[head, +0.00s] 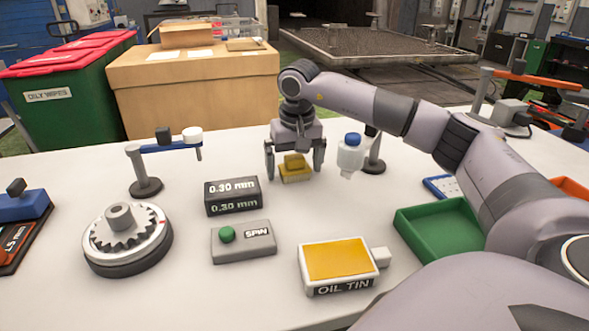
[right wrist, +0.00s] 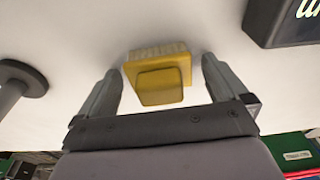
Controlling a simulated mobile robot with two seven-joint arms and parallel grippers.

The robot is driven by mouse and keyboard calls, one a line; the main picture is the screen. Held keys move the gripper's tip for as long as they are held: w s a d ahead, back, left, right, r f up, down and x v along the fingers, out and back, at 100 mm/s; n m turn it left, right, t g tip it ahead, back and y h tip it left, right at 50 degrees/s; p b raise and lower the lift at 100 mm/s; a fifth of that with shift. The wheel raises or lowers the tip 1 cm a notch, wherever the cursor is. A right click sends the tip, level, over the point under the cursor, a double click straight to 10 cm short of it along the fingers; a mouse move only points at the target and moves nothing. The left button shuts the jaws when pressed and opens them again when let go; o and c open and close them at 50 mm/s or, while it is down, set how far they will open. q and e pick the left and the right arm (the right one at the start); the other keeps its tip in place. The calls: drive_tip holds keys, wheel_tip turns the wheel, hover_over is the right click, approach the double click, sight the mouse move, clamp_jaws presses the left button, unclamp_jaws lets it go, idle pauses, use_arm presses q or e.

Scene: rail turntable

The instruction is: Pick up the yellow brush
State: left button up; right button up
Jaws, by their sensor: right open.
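The yellow brush (head: 295,172) is a small yellow block with a raised top part, lying on the white table near its far side. My right gripper (head: 295,171) points down over it with one finger on each side. The right wrist view shows the brush (right wrist: 158,77) between the two open fingers of the right gripper (right wrist: 162,82), with a gap on both sides. Nothing is held. My left gripper is not in view.
A 0.30 mm display (head: 232,196) stands left, a SPIN button box (head: 243,242) and an oil tin (head: 340,264) nearer. A green tray (head: 440,228) lies right, a gear turntable (head: 127,240) far left.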

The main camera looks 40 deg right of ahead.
sight(294, 155)
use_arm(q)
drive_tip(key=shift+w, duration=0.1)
use_arm(e)
drive_tip(key=c, duration=1.1)
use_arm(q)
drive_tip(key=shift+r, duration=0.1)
use_arm(e)
drive_tip(key=shift+r, duration=0.15)
drive_tip(key=shift+c, duration=0.2)
